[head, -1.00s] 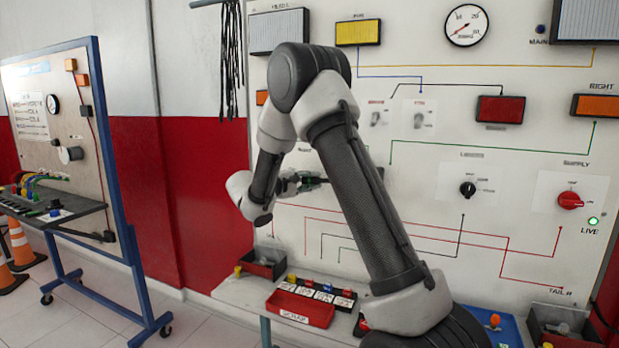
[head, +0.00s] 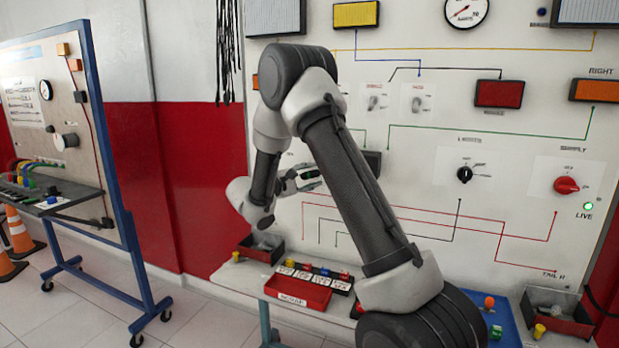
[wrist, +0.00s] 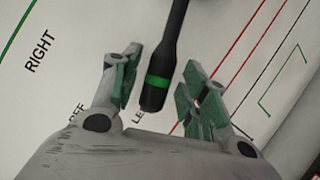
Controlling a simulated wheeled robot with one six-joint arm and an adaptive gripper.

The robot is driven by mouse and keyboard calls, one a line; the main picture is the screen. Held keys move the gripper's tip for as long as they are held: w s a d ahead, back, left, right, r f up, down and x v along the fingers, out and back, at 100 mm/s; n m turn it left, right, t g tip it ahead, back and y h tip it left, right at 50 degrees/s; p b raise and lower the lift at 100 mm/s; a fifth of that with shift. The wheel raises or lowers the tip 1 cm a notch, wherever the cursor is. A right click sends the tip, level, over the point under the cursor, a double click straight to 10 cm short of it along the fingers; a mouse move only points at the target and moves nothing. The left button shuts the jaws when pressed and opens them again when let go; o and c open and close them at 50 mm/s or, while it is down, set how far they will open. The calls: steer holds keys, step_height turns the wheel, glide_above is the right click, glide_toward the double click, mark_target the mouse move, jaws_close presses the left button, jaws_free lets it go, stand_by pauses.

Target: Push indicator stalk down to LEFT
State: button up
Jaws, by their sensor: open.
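The indicator stalk (wrist: 174,45) is a black rod with a green band near its rounded end. In the wrist view it comes down from the top edge, and its end lies between my two fingers. My gripper (wrist: 161,62) is open around the stalk's end, with a gap visible on each side. The printed words RIGHT and LEFT show on the white panel behind, LEFT partly covered by the stalk and finger. In the head view my gripper (head: 302,180) is close to the panel, and my arm hides most of the stalk area.
The white trainer board (head: 440,215) carries a black knob (head: 464,174), a red knob (head: 566,185) and a lit green LIVE lamp (head: 588,207). Below is a bench with a red tray (head: 297,291) and small bins. A second trainer stand (head: 120,215) stands at left.

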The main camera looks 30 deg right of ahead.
steer(key=v, duration=1.2)
steer(key=shift+f, duration=0.1)
steer(key=s+d+f+n+g+y, duration=0.1)
steer(key=s+d+f+g+y, duration=0.25)
steer(key=s+f, duration=0.35)
steer(key=s+m+g+y, duration=0.2)
steer(key=s+g+y, duration=0.2)
steer(key=s, duration=0.7)
steer(key=s+a+r+m+t+y, duration=0.1)
steer(key=s+r+m+t+y, duration=0.2)
steer(key=s, duration=0.6)
steer(key=s+a+r+m+t+y, duration=0.1)
steer(key=s+r+m+t+y, duration=0.2)
steer(key=s+r+y, duration=0.4)
step_height(320, 180, up, 2)
steer(key=s+t, duration=0.1)
steer(key=s, duration=0.1)
steer(key=shift+s, duration=0.4)
